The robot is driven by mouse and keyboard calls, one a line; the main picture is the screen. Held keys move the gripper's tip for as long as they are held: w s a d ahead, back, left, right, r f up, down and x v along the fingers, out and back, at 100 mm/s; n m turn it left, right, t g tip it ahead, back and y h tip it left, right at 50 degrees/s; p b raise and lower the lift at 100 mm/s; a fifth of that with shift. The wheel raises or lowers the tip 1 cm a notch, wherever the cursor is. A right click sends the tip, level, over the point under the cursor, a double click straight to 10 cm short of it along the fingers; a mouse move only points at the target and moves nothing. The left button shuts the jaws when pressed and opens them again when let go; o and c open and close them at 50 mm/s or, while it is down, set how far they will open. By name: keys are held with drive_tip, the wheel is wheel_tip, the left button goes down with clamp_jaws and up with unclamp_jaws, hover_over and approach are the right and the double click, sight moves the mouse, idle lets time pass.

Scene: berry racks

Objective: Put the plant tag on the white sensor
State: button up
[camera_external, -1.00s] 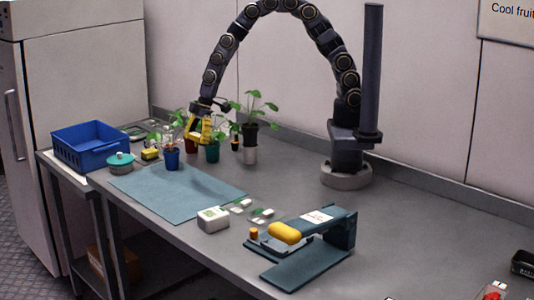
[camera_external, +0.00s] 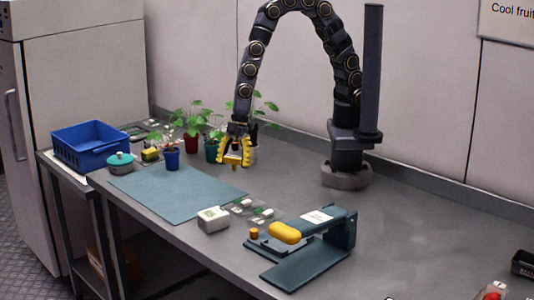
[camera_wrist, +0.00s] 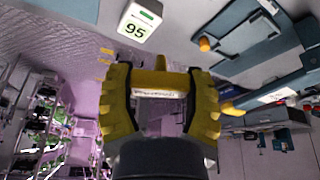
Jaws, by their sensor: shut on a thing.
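The white sensor (camera_external: 212,219) is a small box on the bench by the mat's front right corner. It also shows at the top of the wrist view (camera_wrist: 140,22), with "95" on its face. My gripper (camera_external: 235,160) has yellow fingers and hangs above the bench, behind and to the right of the sensor, apart from it. In the wrist view, my gripper (camera_wrist: 160,95) is shut on the plant tag (camera_wrist: 158,78), a yellow piece spanning the fingers with a white lettered strip below it. In the external view the tag is too small to make out clearly.
A blue-grey mat (camera_external: 175,192) lies left of the sensor. Potted plants, including one in a blue pot (camera_external: 172,159), stand behind it. A blue crate (camera_external: 90,146) is at far left. A teal stand with a yellow handle (camera_external: 284,232) is at the front right. The bench between is fairly clear.

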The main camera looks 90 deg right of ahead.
hover_over(211, 215)
drive_tip(key=d, duration=0.1)
drive_tip(key=f, duration=0.6)
drive_tip(key=shift+s+d+f, duration=0.1)
drive_tip(key=shift+s+f, duration=0.1)
drive_tip(key=shift+f, duration=1.7)
drive_tip(key=shift+f, duration=0.15)
drive_tip(key=o, duration=0.8)
drive_tip(key=shift+v, duration=6.2)
